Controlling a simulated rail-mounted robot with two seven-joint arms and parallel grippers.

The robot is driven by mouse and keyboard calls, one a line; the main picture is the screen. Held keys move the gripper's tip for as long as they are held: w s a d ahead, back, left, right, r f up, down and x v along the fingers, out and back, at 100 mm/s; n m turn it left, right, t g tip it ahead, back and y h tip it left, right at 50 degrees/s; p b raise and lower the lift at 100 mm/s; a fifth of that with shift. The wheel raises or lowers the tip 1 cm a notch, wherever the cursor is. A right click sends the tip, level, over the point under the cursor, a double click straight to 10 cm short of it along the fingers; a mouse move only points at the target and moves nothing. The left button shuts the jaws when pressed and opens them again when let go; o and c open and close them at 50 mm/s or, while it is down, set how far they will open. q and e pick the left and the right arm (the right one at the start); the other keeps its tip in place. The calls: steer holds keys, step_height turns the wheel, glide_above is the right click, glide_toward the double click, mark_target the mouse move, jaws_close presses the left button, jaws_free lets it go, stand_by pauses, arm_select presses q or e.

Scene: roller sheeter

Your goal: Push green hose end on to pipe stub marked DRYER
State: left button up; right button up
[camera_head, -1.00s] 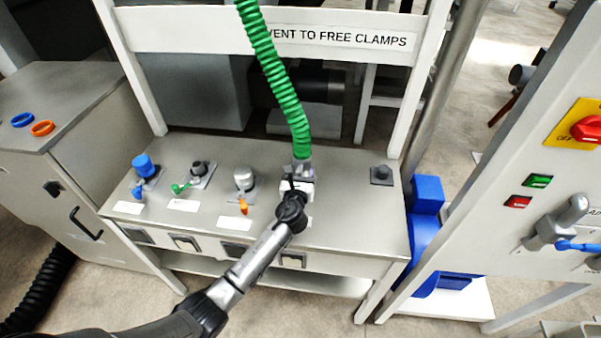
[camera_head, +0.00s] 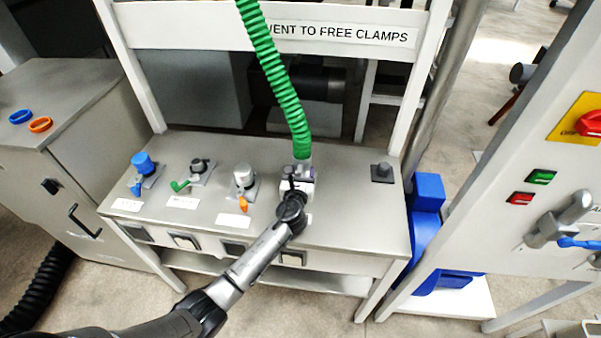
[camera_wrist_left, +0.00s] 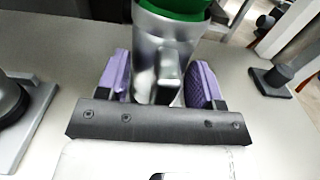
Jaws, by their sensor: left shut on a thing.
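The green hose (camera_head: 277,75) hangs from the top of the head view and ends in a silver cuff. In the left wrist view the silver cuff (camera_wrist_left: 160,62) stands between the purple pads of my left gripper (camera_wrist_left: 160,85), which is shut on it. The green hose also shows above the cuff in the left wrist view (camera_wrist_left: 178,6). In the head view my left gripper (camera_head: 297,178) holds the hose end at the right part of the bench top. Whether a stub lies under the cuff is hidden. Stub labels are too small to read. My right gripper is not in view.
Pipe stubs with a blue cap (camera_head: 143,162), a dark top with green lever (camera_head: 198,167), and a silver top with orange lever (camera_head: 243,177) stand left on the bench (camera_head: 340,225). A small dark post (camera_head: 382,172) stands right. A frame bar (camera_head: 190,32) crosses behind.

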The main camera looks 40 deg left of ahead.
arm_select(q)
steer(key=shift+f, duration=0.1)
stand_by(0.3)
steer(key=o, duration=1.2)
steer(key=shift+c, duration=0.2)
steer(key=shift+o, duration=0.8)
steer(key=shift+f, duration=0.15)
steer(key=shift+s+d, duration=0.15)
steer(key=shift+s, duration=0.05)
steer(key=p+v, duration=0.2)
steer(key=v, duration=0.9)
steer(key=shift+s+d+p, duration=0.15)
steer(key=shift+s+p, duration=0.05)
steer(key=shift+p, duration=0.1)
steer(key=shift+v, duration=0.9)
